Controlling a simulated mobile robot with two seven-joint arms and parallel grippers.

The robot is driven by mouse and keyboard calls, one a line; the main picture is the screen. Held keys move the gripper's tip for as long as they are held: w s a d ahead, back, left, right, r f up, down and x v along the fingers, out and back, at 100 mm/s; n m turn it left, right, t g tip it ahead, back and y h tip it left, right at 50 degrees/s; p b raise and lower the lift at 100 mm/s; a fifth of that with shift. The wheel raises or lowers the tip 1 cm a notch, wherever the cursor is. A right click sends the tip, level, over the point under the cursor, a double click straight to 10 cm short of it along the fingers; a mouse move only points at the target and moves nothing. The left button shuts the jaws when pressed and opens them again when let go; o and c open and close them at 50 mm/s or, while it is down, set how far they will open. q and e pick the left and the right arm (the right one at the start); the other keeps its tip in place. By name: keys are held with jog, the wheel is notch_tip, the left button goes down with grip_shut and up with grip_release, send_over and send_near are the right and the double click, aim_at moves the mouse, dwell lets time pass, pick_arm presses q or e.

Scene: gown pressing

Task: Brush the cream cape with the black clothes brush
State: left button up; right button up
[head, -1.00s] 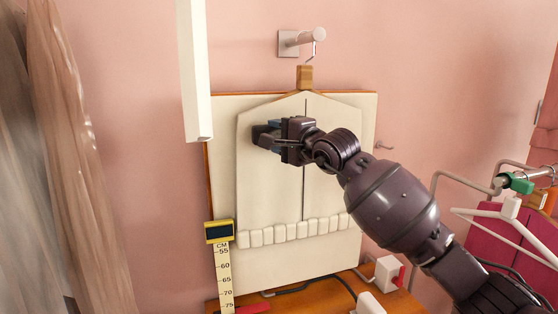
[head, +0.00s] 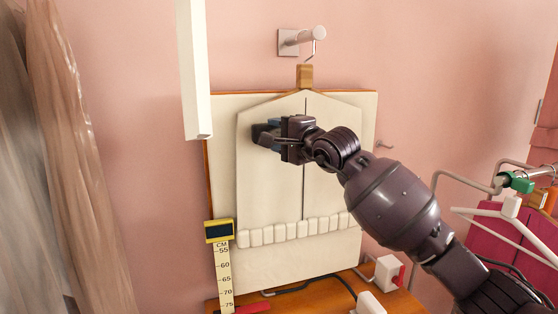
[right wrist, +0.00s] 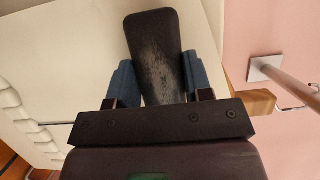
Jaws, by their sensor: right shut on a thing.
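The cream cape (head: 270,195) hangs on a wooden hanger (head: 305,76) from the wall hook, flat against a cream board. It has a dark centre line and a scalloped lower edge. My right gripper (head: 272,133) is at the cape's upper left part, with its arm crossing the cape's right side. In the right wrist view, its blue-padded fingers (right wrist: 157,85) are shut on the black clothes brush (right wrist: 155,40), whose top looks worn. The cape (right wrist: 75,50) fills the left of that view. Whether the bristles touch the cape is hidden. My left gripper is not in view.
The board (head: 367,120) stands behind the cape on a wooden surface (head: 395,302). A measuring strip (head: 224,272) stands at its lower left. A white post (head: 193,75) hangs at upper left. Brownish drapery (head: 70,170) is at far left, and a rail with hangers (head: 490,213) is at right.

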jog(key=shift+f+b, duration=1)
jog(key=shift+f, duration=1.35)
jog(key=shift+r, duration=0.1)
jog(key=shift+s+d+p, duration=0.3)
jog(key=shift+s+p, duration=0.25)
jog(key=shift+s, duration=0.4)
